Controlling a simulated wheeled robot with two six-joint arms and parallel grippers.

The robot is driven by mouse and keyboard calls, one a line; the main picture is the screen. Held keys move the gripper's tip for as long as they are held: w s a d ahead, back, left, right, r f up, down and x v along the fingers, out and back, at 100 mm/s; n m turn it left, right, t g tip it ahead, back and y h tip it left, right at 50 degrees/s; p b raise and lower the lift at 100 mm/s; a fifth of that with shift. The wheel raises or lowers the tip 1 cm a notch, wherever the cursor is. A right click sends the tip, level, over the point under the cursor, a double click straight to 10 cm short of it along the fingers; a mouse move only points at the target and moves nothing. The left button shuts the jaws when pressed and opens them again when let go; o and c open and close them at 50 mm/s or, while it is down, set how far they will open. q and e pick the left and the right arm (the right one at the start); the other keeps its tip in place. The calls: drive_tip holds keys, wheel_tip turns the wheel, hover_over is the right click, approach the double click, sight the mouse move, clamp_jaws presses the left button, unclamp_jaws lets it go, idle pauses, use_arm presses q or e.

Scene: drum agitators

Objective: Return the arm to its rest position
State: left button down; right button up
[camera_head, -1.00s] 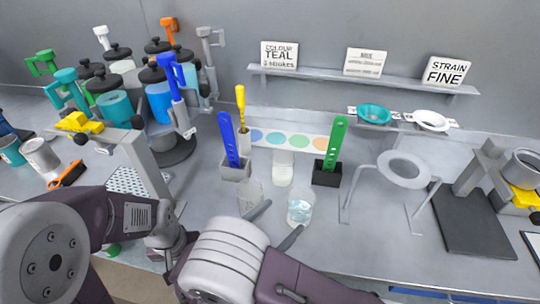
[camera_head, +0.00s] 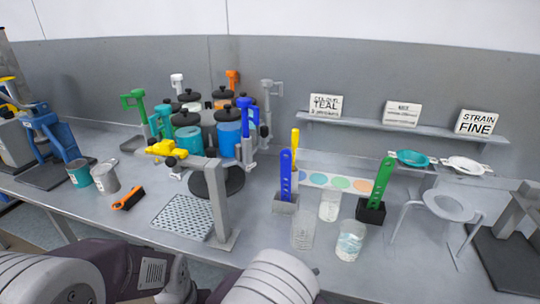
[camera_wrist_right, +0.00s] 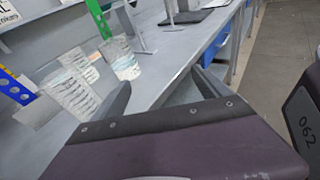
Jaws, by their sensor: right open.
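My right gripper (camera_wrist_right: 163,88) shows in the right wrist view with its two dark fingers spread and nothing between them. It is in front of the bench edge, with the clear beakers beyond it to the left. In the head view, parts of my arms fill the bottom edge, and the right gripper is mostly out of the picture there. My left gripper is in neither view.
A drum carousel (camera_head: 217,178) stands behind a perforated plate (camera_head: 183,218). A ring stand (camera_head: 449,207) is at right.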

drive_tip(key=s+d+f+m+g+y, duration=0.6)
drive_tip(key=s+m+g+y, duration=0.25)
drive_tip(key=m, duration=0.35)
drive_tip(key=w+m+t+y, duration=0.1)
drive_tip(key=m+y, duration=0.1)
drive_tip(key=m, duration=0.1)
drive_tip(key=w+r+m+t+y, duration=0.1)
drive_tip(key=w+m, duration=0.1)
drive_tip(key=m, duration=0.2)
drive_tip(key=w+m+t+y+p, duration=0.1)
drive_tip(key=w+m+y, duration=0.1)
drive_tip(key=m, duration=0.1)
drive_tip(key=shift+r+m+y, duration=0.15)
drive_tip(key=shift+m+y, duration=0.2)
drive_tip(key=shift+m, duration=0.05)
drive_tip(key=shift+s, duration=0.1)
